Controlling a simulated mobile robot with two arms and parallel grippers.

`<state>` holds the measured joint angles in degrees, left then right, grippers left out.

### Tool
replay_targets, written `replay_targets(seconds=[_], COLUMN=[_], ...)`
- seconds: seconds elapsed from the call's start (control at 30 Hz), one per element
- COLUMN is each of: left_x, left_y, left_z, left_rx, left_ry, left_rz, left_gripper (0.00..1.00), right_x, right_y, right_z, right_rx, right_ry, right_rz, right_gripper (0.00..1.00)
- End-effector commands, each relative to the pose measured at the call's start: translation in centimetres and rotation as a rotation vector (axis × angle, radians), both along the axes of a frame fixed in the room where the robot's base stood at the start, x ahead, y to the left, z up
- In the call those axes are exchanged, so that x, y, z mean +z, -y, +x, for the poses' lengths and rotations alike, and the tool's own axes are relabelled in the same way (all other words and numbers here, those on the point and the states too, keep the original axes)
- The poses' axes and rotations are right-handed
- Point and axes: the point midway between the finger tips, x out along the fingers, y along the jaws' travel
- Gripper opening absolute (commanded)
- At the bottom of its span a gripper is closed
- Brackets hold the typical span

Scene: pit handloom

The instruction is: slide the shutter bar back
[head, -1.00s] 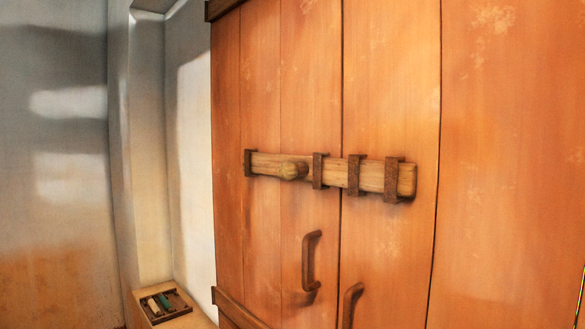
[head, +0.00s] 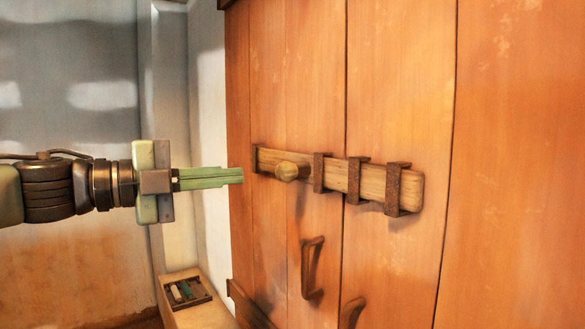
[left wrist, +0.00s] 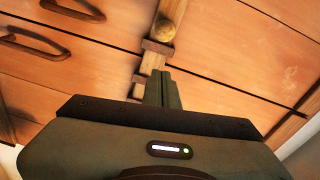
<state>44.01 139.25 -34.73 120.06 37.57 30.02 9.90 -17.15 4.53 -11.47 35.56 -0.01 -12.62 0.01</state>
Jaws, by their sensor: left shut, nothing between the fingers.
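The wooden shutter bar (head: 340,174) lies across the orange wooden shutters, held in dark rusty brackets, and spans the seam between the two leaves. Its round wooden knob (head: 288,171) sticks out near the bar's left end. My left gripper (head: 242,175) is shut and empty, pointing right at about the bar's height, left of the knob and apart from it. In the left wrist view the gripper fingers (left wrist: 162,77) overlap part of the bar (left wrist: 152,63), with the knob (left wrist: 164,29) beyond them. My right gripper is not in view.
Two handles, one on the left leaf (head: 312,268) and one on the right leaf (head: 351,313), stick out below the bar. A small tray (head: 203,294) with small items sits on a ledge at lower left. The space in front of the shutters looks clear.

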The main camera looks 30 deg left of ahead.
Motion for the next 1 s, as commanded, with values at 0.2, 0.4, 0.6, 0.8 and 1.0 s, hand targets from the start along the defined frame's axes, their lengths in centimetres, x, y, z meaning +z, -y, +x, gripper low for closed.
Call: replay_targets(seconds=[0.2, 0.4, 0.6, 0.8, 1.0], left_x=[0.4, 0.4, 0.5, 0.4, 0.2], left_y=[1.4, 1.5, 1.6, 3.0, 5.0], left_z=[-2.4, -2.4, -2.0, 0.5, 4.4], left_rx=[0.003, 0.003, 0.002, -0.002, -0.003], left_ry=[-0.009, -0.009, -0.01, -0.013, -0.014], left_rz=[0.023, 0.023, 0.023, 0.021, 0.018], left_gripper=[0.0, 0.0, 0.0, 0.0, 0.0], right_x=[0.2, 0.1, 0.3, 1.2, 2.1], right_y=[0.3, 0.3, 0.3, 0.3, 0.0], right_z=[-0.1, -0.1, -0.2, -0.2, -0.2], right_rx=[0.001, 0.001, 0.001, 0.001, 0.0], right_ry=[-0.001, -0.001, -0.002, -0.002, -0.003], right_rz=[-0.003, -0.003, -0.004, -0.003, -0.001], right_gripper=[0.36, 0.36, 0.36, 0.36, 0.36])
